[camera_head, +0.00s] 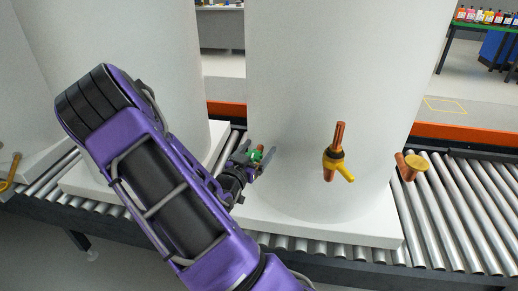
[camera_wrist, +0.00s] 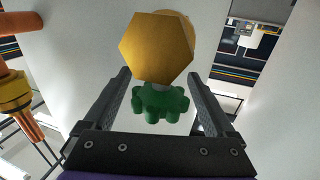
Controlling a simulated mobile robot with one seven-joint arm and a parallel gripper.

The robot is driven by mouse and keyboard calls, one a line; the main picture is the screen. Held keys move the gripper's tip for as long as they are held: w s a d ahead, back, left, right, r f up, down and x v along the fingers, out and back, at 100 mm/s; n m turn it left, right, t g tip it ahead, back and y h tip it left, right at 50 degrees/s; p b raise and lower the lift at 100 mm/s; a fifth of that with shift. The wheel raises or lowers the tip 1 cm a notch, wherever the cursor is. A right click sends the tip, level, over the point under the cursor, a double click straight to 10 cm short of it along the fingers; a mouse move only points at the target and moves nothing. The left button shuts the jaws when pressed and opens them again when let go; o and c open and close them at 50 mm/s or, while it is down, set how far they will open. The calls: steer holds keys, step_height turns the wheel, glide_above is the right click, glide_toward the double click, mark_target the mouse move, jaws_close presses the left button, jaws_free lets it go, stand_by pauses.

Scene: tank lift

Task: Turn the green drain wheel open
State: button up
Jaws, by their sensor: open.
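The green drain wheel (camera_wrist: 160,103) is a small lobed knob below a brass hexagonal fitting (camera_wrist: 156,48) in the wrist view. In the head view the wheel (camera_head: 256,154) shows low on the front of the middle white tank (camera_head: 335,70), partly hidden by my gripper. My gripper (camera_wrist: 160,88) is open, with one finger on each side of the wheel. Gaps show between the wheel and both fingers. In the head view my gripper (camera_head: 258,162) is at the wheel, reached from the left by my purple arm.
A copper pipe with a yellow-handled valve (camera_head: 335,160) stands out from the tank, right of the wheel. A brass-capped copper fitting (camera_head: 411,165) is farther right. The tank's white base stands on a roller conveyor (camera_head: 455,215). Another white tank (camera_head: 120,45) is at left.

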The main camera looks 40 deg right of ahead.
steer(key=shift+w+d, duration=0.15)
steer(key=shift+d, duration=0.2)
steer(key=c, duration=1.4)
steer(key=shift+o, duration=0.2)
